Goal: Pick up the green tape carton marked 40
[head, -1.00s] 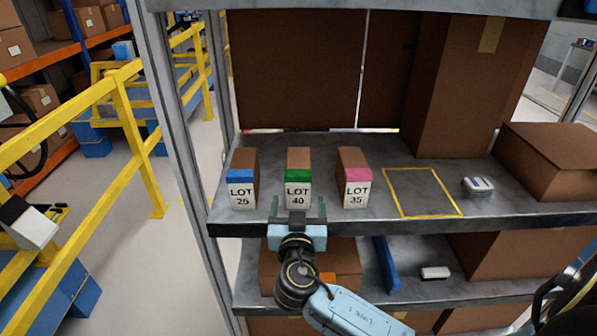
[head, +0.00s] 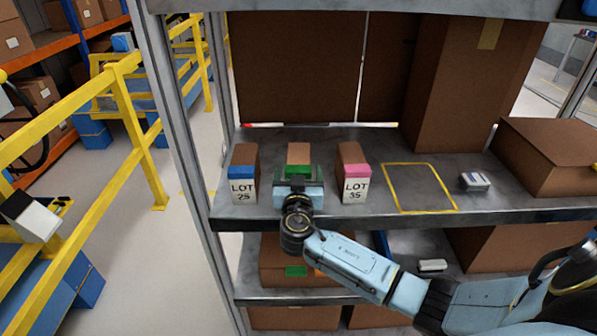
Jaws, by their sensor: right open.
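The green tape carton marked 40 (head: 298,154) stands in the middle of a row of three on the upper shelf. Its brown top and part of its green band show; its label is hidden behind my right gripper (head: 299,172). My right gripper is open at the front of this carton, with its fingers at the carton's left and right sides. I cannot tell whether they touch it. My left gripper is not in view.
The blue carton marked 25 (head: 244,173) stands close on the left, the pink carton marked 35 (head: 353,173) on the right. A yellow outlined square (head: 419,211) on the shelf is empty. A small white device (head: 474,181) and large brown boxes (head: 550,158) lie further right.

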